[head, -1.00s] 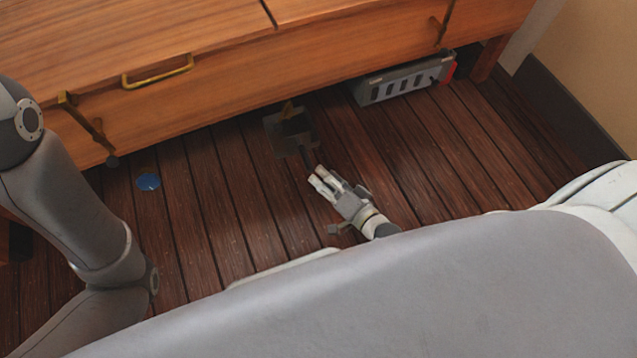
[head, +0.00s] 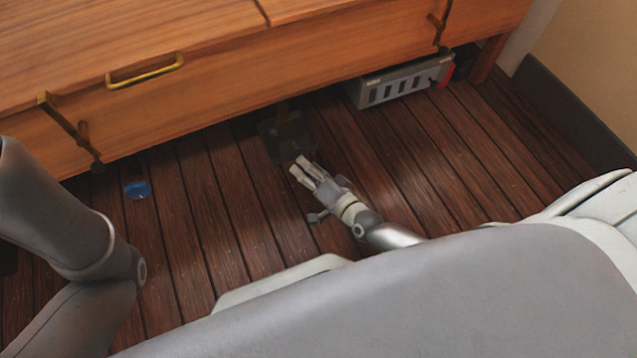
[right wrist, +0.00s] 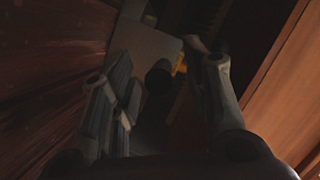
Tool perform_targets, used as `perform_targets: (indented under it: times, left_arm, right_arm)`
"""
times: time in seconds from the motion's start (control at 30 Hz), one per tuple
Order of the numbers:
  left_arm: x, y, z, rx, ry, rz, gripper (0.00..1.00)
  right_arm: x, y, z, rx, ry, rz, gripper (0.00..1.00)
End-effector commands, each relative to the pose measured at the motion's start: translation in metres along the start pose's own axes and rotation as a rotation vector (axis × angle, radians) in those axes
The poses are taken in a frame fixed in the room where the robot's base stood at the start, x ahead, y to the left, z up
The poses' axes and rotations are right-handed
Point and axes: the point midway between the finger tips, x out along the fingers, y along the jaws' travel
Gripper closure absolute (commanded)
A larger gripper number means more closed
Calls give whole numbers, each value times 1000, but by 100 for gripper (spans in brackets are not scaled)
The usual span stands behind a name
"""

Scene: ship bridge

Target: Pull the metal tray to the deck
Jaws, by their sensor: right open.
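The metal tray appears to be the flat, dark grey square piece (head: 272,146) on the deck at the front edge of the wooden cabinet's underside. Its pale flat surface (right wrist: 150,45) also shows in the right wrist view. My right gripper (head: 298,165) is low over the deck at the tray's near side, fingers pointing towards it. In the right wrist view, the open fingers (right wrist: 168,70) have a dark rounded part, perhaps the tray's handle, showing between them. Contact cannot be told. The tray's far part is in shadow. My left gripper is out of view.
The wooden cabinet (head: 200,95) overhangs the deck (head: 230,215), leaving a low gap. A grey slotted box (head: 400,85) sits under its right end. A blue disc (head: 137,190) lies on the deck at left. Open deck lies right of my gripper.

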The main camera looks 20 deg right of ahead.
Motion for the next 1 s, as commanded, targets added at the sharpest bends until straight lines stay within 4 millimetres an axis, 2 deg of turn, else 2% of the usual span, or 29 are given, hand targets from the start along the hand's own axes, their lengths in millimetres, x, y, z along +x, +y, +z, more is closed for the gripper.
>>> perform_targets:
  times: [0.03, 0.1, 0.3, 0.7, 1.0]
  left_arm:
    - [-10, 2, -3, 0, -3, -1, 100]
    - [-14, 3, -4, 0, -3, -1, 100]
    - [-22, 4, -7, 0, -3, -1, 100]
    - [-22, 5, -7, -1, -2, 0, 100]
    - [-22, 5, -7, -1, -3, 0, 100]
  right_arm:
    - [11, 3, 2, 0, 2, -2, 57]
    - [22, 3, 2, 1, 2, -1, 57]
    - [41, 2, 1, 1, 0, 0, 57]
    - [45, 0, 0, 0, -1, 1, 58]
    - [45, 0, 0, 0, -1, 1, 97]
